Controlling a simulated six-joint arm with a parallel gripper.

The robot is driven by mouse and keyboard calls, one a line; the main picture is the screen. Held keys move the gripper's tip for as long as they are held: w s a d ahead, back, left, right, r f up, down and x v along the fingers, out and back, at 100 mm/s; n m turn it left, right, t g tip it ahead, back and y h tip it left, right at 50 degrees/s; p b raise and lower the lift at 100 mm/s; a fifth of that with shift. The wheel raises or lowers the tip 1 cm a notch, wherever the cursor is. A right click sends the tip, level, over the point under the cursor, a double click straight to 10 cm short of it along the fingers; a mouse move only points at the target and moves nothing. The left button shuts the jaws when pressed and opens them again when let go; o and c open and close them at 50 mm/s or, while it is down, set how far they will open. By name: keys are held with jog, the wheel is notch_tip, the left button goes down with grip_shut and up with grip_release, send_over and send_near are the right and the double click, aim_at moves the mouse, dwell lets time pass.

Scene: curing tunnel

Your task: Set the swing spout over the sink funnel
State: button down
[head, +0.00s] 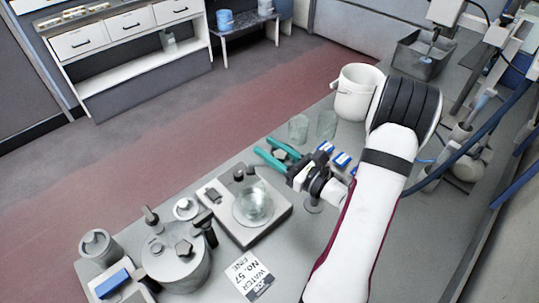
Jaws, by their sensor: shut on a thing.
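My gripper (267,151), with two teal fingers, reaches left over the bench from the white arm. Its fingers lie on either side of a grey lobed knob (279,155), and it is shut on this. I cannot tell whether the knob belongs to the swing spout. A small dark fitting (239,174) stands at the back of a pale square base (246,236), left of the gripper. A clear round glass vessel (253,206) sits on that base; I cannot tell whether it is the sink funnel. My gripper and wrist hide part of the bench.
A lidded metal pot (176,265) and a grey canister (98,244) stand front left. A "WATER" card (249,276) lies on the bench. Tubing (475,130) runs along the right.

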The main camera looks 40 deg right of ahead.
jog(key=w+d+m+g+h, duration=0.1)
jog(key=d+m+g+h, duration=0.6)
jog(key=d+m+h, duration=0.4)
jog(key=shift+w+d+m+h, duration=0.4)
jog(key=shift+d+h, duration=0.4)
jog(key=shift+h, duration=1.8)
jog(key=shift+d+g, duration=0.1)
jog(key=shift+g, duration=0.2)
jog(key=shift+c, duration=2.3)
grip_release()
